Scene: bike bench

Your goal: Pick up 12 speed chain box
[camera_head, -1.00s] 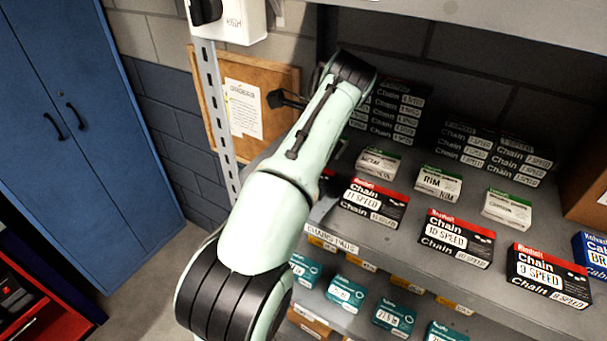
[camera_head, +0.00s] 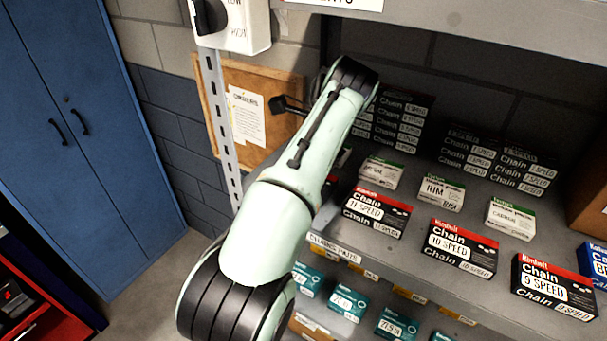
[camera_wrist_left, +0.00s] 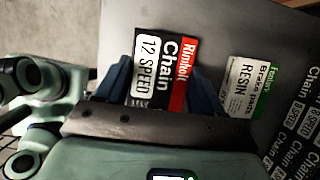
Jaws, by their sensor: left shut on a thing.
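The 12 speed chain box (camera_wrist_left: 160,72), black with a red band and a white "12 SPEED" label, shows in the left wrist view. It sits between the two blue fingers of my left gripper (camera_wrist_left: 160,88), which is shut on it. In the head view my left arm covers the gripper and nearly all of the box. The grey shelf is behind the box in the wrist view; whether they touch, I cannot tell. My right gripper is not in view.
A resin brake pads box (camera_wrist_left: 248,85) lies close beside the held box. The 11 speed (camera_head: 376,211), 10 speed (camera_head: 461,248) and 9 speed (camera_head: 553,286) chain boxes line the shelf front. Stacked chain boxes (camera_head: 400,118) stand behind. An upper shelf (camera_head: 470,35) hangs overhead.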

